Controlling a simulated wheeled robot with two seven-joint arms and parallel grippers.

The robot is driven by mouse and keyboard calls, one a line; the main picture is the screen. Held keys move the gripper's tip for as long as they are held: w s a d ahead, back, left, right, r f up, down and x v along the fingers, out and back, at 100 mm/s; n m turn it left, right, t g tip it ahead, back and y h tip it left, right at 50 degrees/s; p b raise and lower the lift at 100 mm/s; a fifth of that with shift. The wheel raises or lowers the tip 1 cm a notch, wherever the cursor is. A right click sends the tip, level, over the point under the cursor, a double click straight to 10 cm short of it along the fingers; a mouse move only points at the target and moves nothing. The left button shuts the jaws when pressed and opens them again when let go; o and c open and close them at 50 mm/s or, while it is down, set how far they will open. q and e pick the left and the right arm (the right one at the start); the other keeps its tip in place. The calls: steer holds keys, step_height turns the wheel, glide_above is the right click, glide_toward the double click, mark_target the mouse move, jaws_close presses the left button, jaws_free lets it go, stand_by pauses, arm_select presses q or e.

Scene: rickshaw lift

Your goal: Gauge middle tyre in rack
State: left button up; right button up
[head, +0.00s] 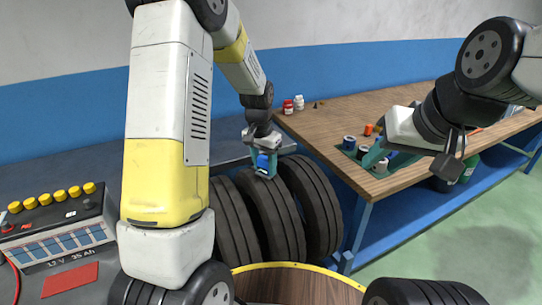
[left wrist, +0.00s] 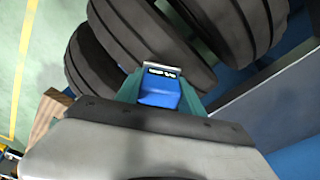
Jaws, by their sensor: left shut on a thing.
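Three black tyres stand side by side: the left tyre (head: 232,228), the middle tyre (head: 273,218) and the right tyre (head: 314,205). My left gripper (head: 262,168) is shut on a blue gauge (head: 264,160) at the top of the middle tyre. In the left wrist view the gauge (left wrist: 160,92) sits between the teal fingers, with a small display facing the camera, over the middle tyre's tread (left wrist: 150,40). I cannot tell whether it touches the tyre. My right gripper (head: 384,160) is over the workbench, its teal fingers apart. The rack is mostly hidden.
A battery unit (head: 60,235) with yellow caps is at the left. A round wooden top (head: 300,285) is in front. Green floor is clear at right.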

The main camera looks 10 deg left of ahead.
arm_select(q)
steer(key=shift+f, duration=0.65)
stand_by(1.6)
steer(key=shift+r, duration=3.55)
